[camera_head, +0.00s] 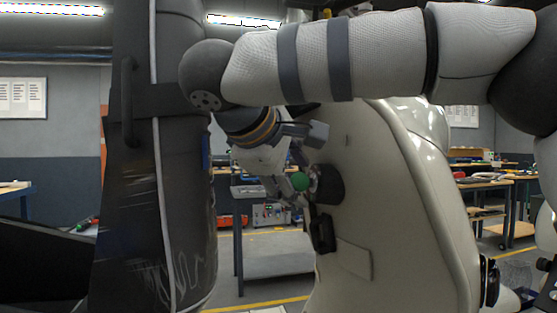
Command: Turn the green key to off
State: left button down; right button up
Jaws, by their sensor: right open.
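My right arm comes in from the right and bends back down toward the key. My right gripper (290,184) is open, with its fingers right at the key. I cannot tell whether they touch it. The fingers partly cover the key, so its turned position is not readable. My left gripper is not in view.
A tall dark padded body (150,190) with a handle stands close on the left. A black fitting (322,231) sits below the key's mount. Workbenches (487,180) stand behind on the right, and a grey table (270,190) stands behind the gripper.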

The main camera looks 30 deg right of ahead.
jog(key=shift+w+d+f, duration=0.2)
jog(key=shift+d, duration=0.15)
